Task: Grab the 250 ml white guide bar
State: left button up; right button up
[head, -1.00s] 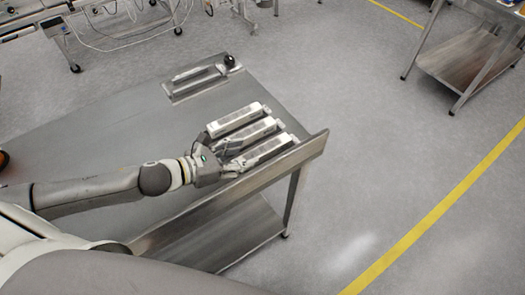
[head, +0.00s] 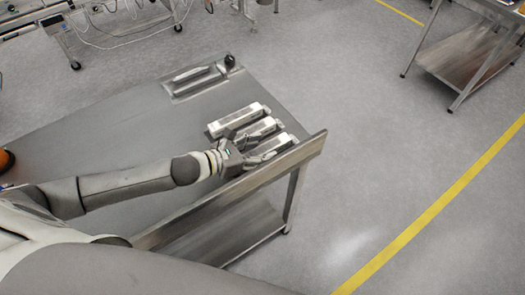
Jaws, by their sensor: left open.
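Three white guide bars lie side by side near the right end of the steel table: a far one (head: 238,120), a middle one (head: 264,126) and a near one (head: 282,144). Any volume marking on them is too small to read, so I cannot tell which is the 250 ml one. My left gripper (head: 256,147) is open, its fingers pointing right at the left parts of the middle and near bars and partly hiding them. Whether a finger touches a bar is unclear. My right gripper is out of view.
The steel table (head: 120,125) has a raised lip along its right, near edge. A flat metal fixture (head: 195,82) with a dark knob (head: 229,61) sits at its far corner. An orange and black object (head: 5,159) shows at the left edge. The table's middle is clear.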

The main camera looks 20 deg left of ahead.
pick_arm(q)
grip_shut()
jog(key=shift+r, duration=0.1)
